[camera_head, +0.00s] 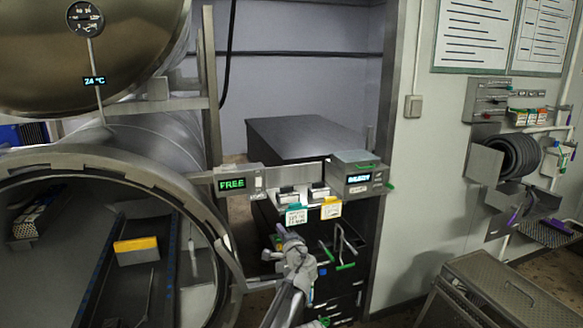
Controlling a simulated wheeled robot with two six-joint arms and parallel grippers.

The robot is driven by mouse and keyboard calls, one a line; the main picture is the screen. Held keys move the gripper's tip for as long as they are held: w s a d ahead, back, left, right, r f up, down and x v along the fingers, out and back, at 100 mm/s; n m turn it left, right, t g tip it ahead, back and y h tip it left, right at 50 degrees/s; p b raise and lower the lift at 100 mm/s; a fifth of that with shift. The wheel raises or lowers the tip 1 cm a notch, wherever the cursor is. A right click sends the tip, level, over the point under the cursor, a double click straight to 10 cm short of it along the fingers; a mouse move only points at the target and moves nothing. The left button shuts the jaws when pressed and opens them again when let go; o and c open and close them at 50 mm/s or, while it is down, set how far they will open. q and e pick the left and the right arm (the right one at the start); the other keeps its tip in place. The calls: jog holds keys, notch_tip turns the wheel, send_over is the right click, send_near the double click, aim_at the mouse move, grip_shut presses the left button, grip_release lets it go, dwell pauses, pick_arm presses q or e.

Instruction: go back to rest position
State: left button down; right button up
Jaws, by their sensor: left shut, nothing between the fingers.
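My left gripper (283,233) is shut and empty, in the lower middle of the head view. Its grey arm comes up from the bottom edge. The gripper is in front of a dark cabinet (262,222), just below a teal tag (296,214) and a yellow tag (331,208). I cannot tell whether it touches anything there. My right gripper is not in view.
Display boxes reading FREE (230,184) and READY (358,179) flank the tags. A metal bench (515,285) stands lower right, beside bare floor.

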pick_arm(q)
jog(key=s+a+f+n+g+y, duration=0.2)
jog(key=s+a+f+n+g, duration=0.45)
jog(key=a, duration=0.55)
jog(key=s+a+f+n+g+h, duration=0.1)
jog(key=s+a+f+n+g, duration=0.15)
jog(key=s+f, duration=0.4)
jog(key=s+a+f+n+g+h, duration=0.2)
jog(key=s+a+f+n, duration=0.15)
jog(key=s, duration=0.65)
jog(key=s+d+f+n+g+h, duration=0.1)
jog(key=s+d+f+g+h, duration=0.1)
jog(key=s, duration=0.5)
jog(key=s+d+f+n+g+h, duration=0.1)
jog(key=s+d+f+g+h, duration=0.15)
jog(key=s, duration=0.45)
jog(key=s+d+f+m+y+b, duration=0.1)
jog(key=s+d+f+m+b, duration=0.3)
jog(key=d+f+b, duration=0.5)
jog(key=shift+s+d+f+g+b, duration=0.35)
jog(key=shift+s+d+b, duration=0.2)
jog(key=shift+d+b, duration=0.3)
jog(key=shift+d, duration=0.1)
